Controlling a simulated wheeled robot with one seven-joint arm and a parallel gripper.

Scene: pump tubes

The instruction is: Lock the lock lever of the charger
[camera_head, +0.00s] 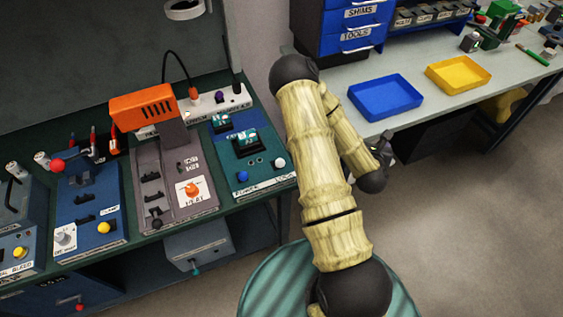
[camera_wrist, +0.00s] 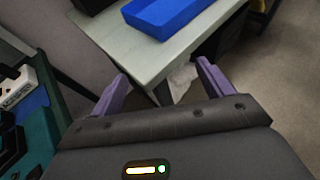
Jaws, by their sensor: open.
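No station label that I can read says charger, so I cannot tell for sure which one it is. In the head view, a grey station (camera_head: 172,178) carries an orange slotted block (camera_head: 142,109) and an orange knob (camera_head: 191,189). To its left, a blue station (camera_head: 88,222) has a red-knobbed lever (camera_head: 60,165). To its right is a teal station (camera_head: 255,174) with blue and white knobs. My gripper (camera_wrist: 162,84) is open and empty, its two purple fingers apart in the wrist view. It is over the floor beside the pale table, away from the stations.
The pale table (camera_head: 410,115) holds a blue tray (camera_head: 386,98) and a yellow tray (camera_head: 458,73). The blue tray also shows in the wrist view (camera_wrist: 165,15). A blue drawer cabinet (camera_head: 350,28) stands at the back. Open floor lies at the lower right.

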